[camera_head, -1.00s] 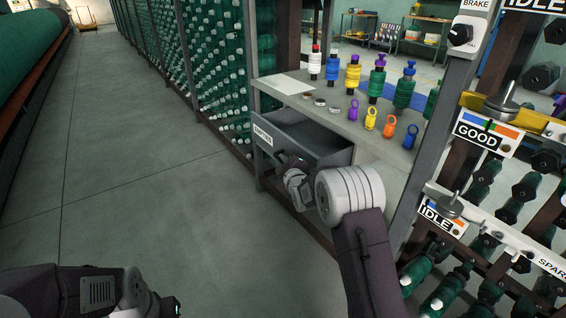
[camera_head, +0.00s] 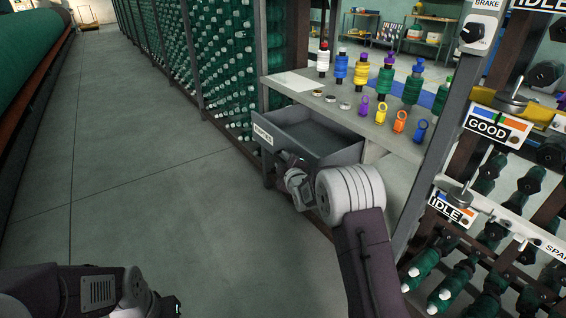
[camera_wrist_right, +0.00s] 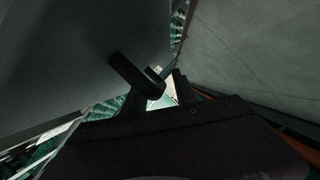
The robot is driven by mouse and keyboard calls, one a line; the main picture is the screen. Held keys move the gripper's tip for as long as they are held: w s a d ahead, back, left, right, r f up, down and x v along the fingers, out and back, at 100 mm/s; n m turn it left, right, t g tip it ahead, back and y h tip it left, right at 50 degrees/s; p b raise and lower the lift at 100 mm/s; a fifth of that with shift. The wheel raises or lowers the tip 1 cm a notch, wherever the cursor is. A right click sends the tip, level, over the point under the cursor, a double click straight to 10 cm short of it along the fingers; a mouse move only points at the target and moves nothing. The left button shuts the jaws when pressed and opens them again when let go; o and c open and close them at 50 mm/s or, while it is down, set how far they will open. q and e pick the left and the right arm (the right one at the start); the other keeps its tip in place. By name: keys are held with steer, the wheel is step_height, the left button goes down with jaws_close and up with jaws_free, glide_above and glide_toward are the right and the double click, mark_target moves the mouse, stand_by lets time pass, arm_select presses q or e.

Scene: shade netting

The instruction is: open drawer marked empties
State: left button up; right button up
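The grey drawer (camera_head: 318,158) marked EMPTIES hangs below the bench and is pulled out, so I see into it. Its white label (camera_head: 263,134) is on the left-facing front. My right gripper (camera_head: 283,158) is at that front, below the label, its tips partly hidden by my wrist. In the right wrist view my right gripper (camera_wrist_right: 160,92) has its two dark fingers apart with a bright gap between them. A dark bar, apparently the drawer handle (camera_wrist_right: 130,70), lies against the left finger. My left gripper (camera_head: 168,307) is low at the left, mostly cut off.
The bench (camera_head: 390,140) carries several coloured spools, rings, small discs and a white sheet (camera_head: 294,82). A grey post (camera_head: 440,140) and the rack with GOOD and IDLE signs (camera_head: 494,127) stand close on the right. The floor (camera_head: 150,190) at left is clear.

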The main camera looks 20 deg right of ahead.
steer(key=shift+s+r, duration=0.2)
steer(key=shift+s, duration=0.25)
steer(key=p+v, duration=0.2)
steer(key=v, duration=0.6)
steer(key=shift+s+f, duration=0.1)
